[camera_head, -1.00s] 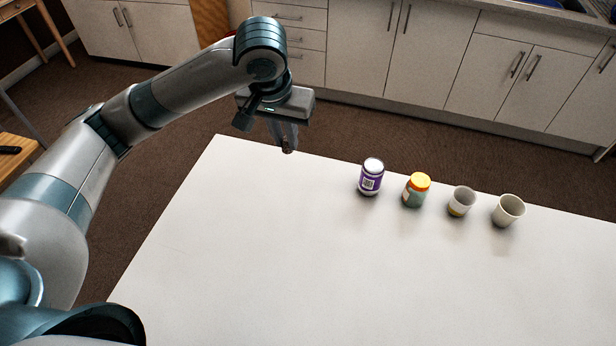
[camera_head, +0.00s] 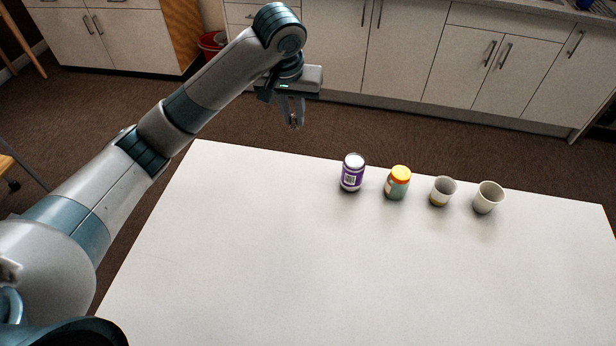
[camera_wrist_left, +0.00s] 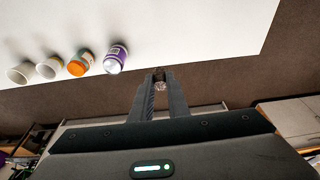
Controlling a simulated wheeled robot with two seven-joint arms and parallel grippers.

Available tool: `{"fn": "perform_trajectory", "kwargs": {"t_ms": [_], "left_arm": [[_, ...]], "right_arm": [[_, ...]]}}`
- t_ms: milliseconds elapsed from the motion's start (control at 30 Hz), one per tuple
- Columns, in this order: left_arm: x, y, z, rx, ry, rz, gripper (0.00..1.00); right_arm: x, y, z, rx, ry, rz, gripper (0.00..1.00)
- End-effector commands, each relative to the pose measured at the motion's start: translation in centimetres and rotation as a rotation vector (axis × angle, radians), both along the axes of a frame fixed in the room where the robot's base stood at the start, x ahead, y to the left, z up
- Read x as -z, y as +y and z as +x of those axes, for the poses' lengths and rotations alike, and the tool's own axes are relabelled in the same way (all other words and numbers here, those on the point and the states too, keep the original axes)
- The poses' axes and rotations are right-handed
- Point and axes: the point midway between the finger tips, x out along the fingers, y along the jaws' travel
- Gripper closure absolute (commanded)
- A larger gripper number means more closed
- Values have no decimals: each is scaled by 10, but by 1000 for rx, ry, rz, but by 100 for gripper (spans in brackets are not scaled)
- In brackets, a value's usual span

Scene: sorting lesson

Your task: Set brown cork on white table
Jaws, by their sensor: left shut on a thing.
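My left gripper (camera_head: 293,124) is in the air beyond the far edge of the white table (camera_head: 250,240), to the left of the row of containers. It is shut on a small brown thing, the cork (camera_wrist_left: 159,84), which shows between the fingertips in the left wrist view. In the head view the cork is tiny and mostly hidden by the fingers. In the left wrist view the gripper (camera_wrist_left: 159,80) has dark floor behind its tips, and the white table (camera_wrist_left: 200,25) lies just past them. My right gripper is not in view.
Along the table's far edge stand a purple-labelled jar (camera_head: 352,173), an orange-lidded jar (camera_head: 397,183), a cup with something yellowish inside (camera_head: 442,191) and an empty-looking white cup (camera_head: 488,198). The table's left and front are bare. White cabinets (camera_head: 400,60) stand behind.

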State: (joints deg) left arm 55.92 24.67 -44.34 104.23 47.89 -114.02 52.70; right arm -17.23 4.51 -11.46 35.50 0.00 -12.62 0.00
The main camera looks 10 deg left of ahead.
Motion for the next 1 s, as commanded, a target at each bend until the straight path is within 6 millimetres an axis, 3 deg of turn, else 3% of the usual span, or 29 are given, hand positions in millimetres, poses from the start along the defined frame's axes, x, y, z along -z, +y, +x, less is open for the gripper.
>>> {"fn": "perform_trajectory", "kwargs": {"t_ms": [100,200,400,500,700,1000], "left_arm": [[24,-12,36,-24,14,-7,100],[57,-15,59,-44,16,-8,100],[129,-17,71,-58,12,-6,100],[151,-18,69,-53,6,-4,100],[169,-18,66,-46,1,-1,100],[169,-18,67,-47,0,0,100]], "right_arm": [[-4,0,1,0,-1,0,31],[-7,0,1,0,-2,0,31],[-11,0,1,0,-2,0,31],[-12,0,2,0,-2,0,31],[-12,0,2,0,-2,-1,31],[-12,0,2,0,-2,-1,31]]}}
